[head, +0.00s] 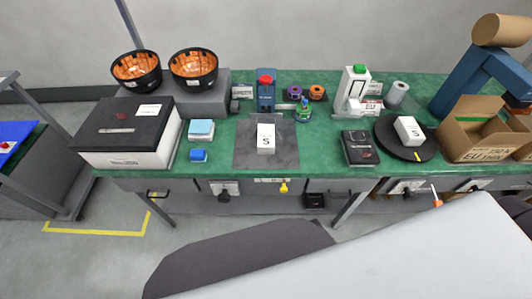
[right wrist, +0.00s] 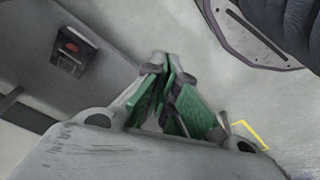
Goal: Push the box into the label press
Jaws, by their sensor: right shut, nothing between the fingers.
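A white box marked S (head: 266,138) stands on a dark grey mat (head: 246,158) at the middle of the green bench. A second white box marked S (head: 409,130) stands on a black round turntable (head: 384,136) to the right. A white upright device with a green top (head: 353,86) and a blue device with a red top (head: 266,92) stand behind; I cannot tell for certain which is the label press. My right gripper (right wrist: 167,62) is shut and empty in the right wrist view, away from both boxes. My left gripper is not in view.
Yellow floor tape (head: 95,233) lies at left. Drawers line the bench front.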

